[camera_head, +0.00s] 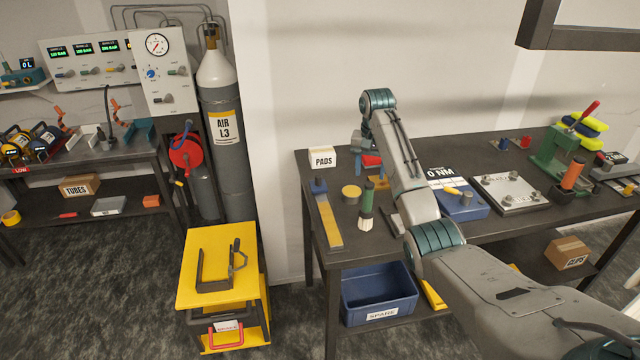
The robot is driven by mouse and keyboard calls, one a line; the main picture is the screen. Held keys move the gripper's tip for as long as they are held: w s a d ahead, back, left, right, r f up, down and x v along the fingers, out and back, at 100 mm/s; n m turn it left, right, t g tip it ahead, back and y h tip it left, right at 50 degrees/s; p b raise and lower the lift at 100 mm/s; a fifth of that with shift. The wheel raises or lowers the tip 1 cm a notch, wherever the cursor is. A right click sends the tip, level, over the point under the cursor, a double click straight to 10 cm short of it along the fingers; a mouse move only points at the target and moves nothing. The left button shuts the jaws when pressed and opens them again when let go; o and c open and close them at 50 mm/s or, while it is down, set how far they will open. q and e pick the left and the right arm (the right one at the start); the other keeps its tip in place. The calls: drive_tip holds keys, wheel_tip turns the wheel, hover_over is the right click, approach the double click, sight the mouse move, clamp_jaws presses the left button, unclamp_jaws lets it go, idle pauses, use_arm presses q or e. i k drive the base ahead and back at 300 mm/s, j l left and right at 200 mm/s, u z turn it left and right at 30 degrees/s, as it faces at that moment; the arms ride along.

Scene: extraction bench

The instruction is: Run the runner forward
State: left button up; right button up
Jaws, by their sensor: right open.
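A yellow strip like a rail or rule (329,222) lies along the left edge of the right-hand bench. A small blue block with a dark knob (319,186) sits at its far end and looks like the runner. My right arm reaches in from the lower right over the bench. My right gripper (362,143) is open at the arm's far end, above the back of the bench, to the right of the runner and apart from it. Its fingers are small and partly hidden by the wrist. My left gripper is not in view.
A white PADS box (322,158) stands behind the strip. A green-handled brush (366,208) and a yellow-topped round tin (351,194) stand just right of it. A blue torque device (460,203) lies beyond my arm. A yellow stand (205,275) is left of the bench.

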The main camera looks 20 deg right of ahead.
sight(318, 185)
drive_tip(key=i, duration=0.85)
